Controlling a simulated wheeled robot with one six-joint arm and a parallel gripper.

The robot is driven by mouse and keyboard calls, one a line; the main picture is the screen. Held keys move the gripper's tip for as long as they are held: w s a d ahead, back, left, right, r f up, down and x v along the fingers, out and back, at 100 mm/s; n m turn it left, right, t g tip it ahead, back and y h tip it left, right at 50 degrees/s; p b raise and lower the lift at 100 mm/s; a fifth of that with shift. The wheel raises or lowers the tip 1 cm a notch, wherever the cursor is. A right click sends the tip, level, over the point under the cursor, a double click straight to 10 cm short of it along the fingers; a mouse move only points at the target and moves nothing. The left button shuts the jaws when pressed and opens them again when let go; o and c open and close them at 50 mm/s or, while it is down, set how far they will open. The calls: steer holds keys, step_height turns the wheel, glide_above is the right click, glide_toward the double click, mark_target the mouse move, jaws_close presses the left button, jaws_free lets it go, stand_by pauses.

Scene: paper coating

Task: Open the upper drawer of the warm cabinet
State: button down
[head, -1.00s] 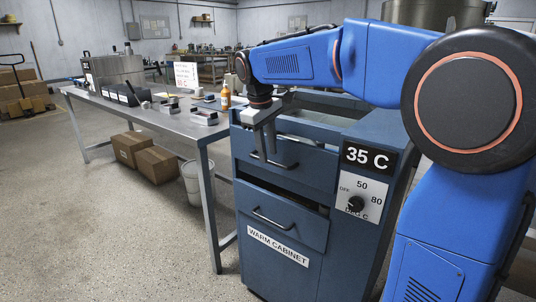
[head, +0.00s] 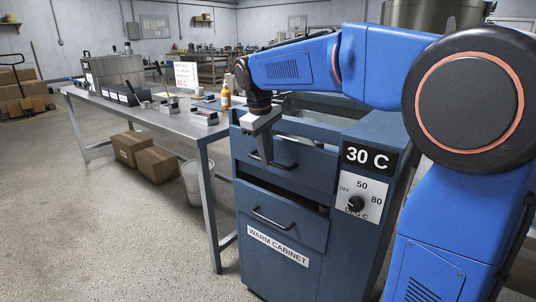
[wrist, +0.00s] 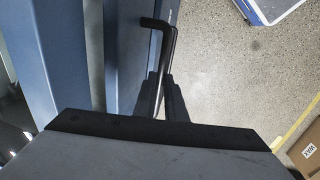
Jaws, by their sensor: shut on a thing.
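The warm cabinet (head: 345,240) is a blue metal cabinet at the centre right of the head view, with two drawer fronts. The upper drawer (head: 315,172) has a dark bar handle (head: 287,166). My gripper (head: 265,153) is at the left part of this handle, pointing down in front of the drawer. In the wrist view, my gripper's dark fingers (wrist: 166,88) are closed around the handle (wrist: 158,23). The fingers hide part of the bar. I cannot tell how far the upper drawer stands out.
The lower drawer (head: 301,229) has its own handle, with a dark gap above its front. A control panel (head: 365,190) with a knob and a "30 C" display is at the right. A steel table (head: 165,118), boxes (head: 156,166) and a bucket (head: 194,187) stand left. The floor in front is clear.

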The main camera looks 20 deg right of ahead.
steer(key=s+a, duration=0.8)
steer(key=a, duration=0.4)
steer(key=s+a, duration=0.9)
steer(key=a, duration=0.3)
steer(key=shift+s, duration=0.15)
steer(key=c, duration=1.8)
jaws_free()
steer(key=shift+r, duration=0.1)
steer(key=shift+s+a+r, duration=0.3)
steer(key=shift+a+r, duration=0.1)
steer(key=shift+r, duration=2.4)
steer(key=shift+s+a+r, duration=0.35)
steer(key=shift+a+r, duration=0.1)
steer(key=shift+r, duration=2.4)
steer(key=shift+s+a+r, duration=0.3)
steer(key=shift+a+r, duration=0.1)
steer(key=shift+r, duration=2.4)
